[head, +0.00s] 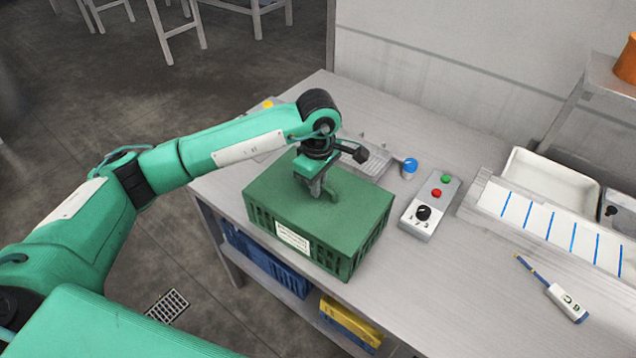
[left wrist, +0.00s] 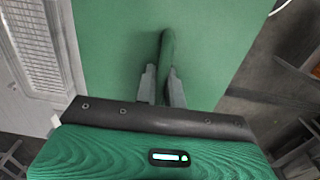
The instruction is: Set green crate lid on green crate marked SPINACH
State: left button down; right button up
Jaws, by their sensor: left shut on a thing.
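The green crate (head: 347,257) stands on the metal table, with slotted sides and a white label (head: 292,238) on its front; the print is too small to read. The green crate lid (head: 356,212) lies flat over the crate's top, its edges looking in line with the walls. I cannot tell whether it is fully seated. My left gripper (head: 328,193) points down at the lid's middle and is shut on its raised handle. The left wrist view also shows the fingers (left wrist: 158,85) on either side of the handle (left wrist: 167,48). My right gripper is not in view.
A control box (head: 430,206) with buttons and a knob stands right of the crate. A blue knob (head: 410,166) and a metal grate lie behind. A white tray (head: 552,183) and a handheld meter (head: 566,301) are farther right. Blue (head: 268,262) and yellow (head: 349,322) crates sit below.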

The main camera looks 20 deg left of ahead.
pick_arm(q)
jog(key=c, duration=1.4)
grip_release()
